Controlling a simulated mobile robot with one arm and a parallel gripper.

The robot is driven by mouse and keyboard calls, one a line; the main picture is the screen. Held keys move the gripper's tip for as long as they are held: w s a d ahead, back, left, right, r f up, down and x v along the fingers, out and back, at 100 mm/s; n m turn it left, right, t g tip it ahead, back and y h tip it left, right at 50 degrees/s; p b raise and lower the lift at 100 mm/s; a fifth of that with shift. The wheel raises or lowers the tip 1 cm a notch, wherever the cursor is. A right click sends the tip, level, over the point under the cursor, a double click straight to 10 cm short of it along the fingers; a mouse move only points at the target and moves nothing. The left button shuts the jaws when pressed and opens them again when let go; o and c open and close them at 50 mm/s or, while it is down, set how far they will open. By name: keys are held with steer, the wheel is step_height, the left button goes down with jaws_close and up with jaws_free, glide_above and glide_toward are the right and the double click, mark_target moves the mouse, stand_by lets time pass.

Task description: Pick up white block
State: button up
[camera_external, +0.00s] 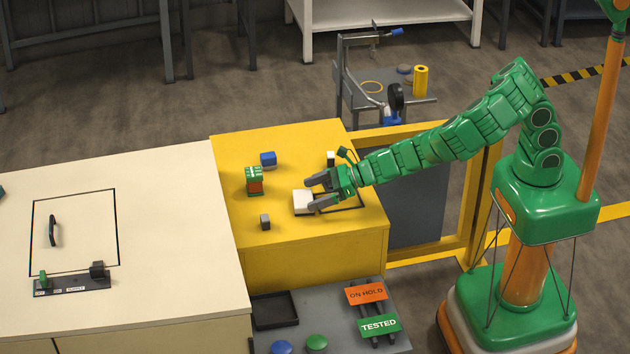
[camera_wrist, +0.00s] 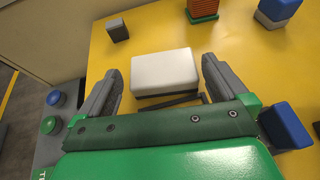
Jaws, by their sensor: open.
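The white block (camera_external: 303,201) lies on the yellow table (camera_external: 300,255), with a dark layer at its base. In the wrist view the white block (camera_wrist: 165,70) lies just ahead of and between the two grey fingers of my gripper (camera_wrist: 160,82). In the external view my gripper (camera_external: 312,191) reaches in from the right, at the block's right side. The fingers are apart and nothing is held. In the wrist view I see a gap between the block and each finger. The exact height of the fingers over the table is hard to tell.
A green and orange block (camera_external: 254,181), a blue-topped block (camera_external: 268,160) and a small grey block (camera_external: 265,222) stand on the table, left of the gripper. A black outlined frame (camera_external: 362,200) lies under my wrist. A cream bench (camera_external: 170,200) adjoins at left.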

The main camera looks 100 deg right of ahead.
mark_target(300, 198)
steer(key=shift+x, duration=2.8)
steer(key=c, duration=0.7)
